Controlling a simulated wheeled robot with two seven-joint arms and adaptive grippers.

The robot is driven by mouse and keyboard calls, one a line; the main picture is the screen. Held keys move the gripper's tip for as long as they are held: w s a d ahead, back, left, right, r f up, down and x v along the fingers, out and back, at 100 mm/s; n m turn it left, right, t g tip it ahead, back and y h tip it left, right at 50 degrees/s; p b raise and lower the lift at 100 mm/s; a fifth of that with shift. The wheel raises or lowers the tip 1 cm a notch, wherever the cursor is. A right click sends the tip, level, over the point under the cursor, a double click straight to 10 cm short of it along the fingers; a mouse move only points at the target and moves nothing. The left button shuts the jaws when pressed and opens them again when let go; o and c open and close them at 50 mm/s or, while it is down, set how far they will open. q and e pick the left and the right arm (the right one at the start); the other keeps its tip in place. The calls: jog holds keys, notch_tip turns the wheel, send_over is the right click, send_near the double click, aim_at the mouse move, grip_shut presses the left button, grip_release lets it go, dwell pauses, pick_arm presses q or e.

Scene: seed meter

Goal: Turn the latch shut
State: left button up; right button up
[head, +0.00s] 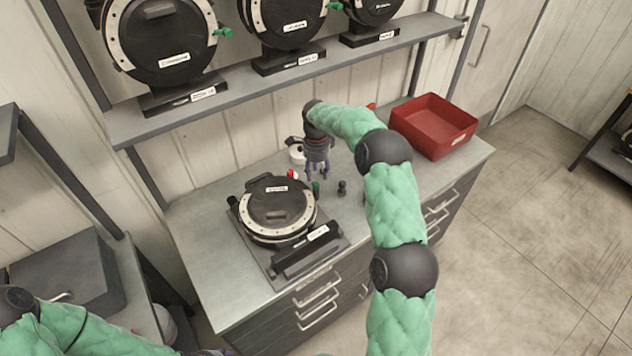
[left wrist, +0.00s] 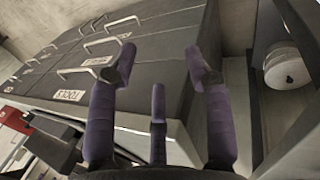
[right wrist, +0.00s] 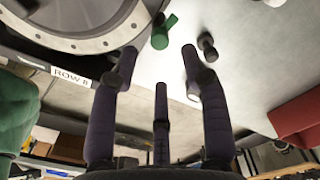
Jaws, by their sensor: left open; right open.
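A round seed meter (head: 277,210) with a black lid and a pale dotted rim sits on a base on the counter. Its green latch (head: 315,187) is at the rim's right side; it also shows in the right wrist view (right wrist: 163,31), standing out from the rim beside the fingers. My right gripper (head: 318,172) is open and empty, pointing down close by the latch, with no clear contact. Whether the latch is turned shut I cannot tell. My left gripper (left wrist: 160,65) is open and empty, low in front of the counter's drawers (left wrist: 145,60).
A small black knob-like piece (head: 342,187) stands on the counter right of the latch. A white container (head: 297,153) is behind my right gripper. A red bin (head: 432,125) sits at the right end. More meters (head: 165,40) line the shelf (head: 240,95) above.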

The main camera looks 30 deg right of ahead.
aim_at(316, 183)
jog(key=shift+f, duration=2.7)
jog(key=shift+c, duration=0.3)
grip_shut()
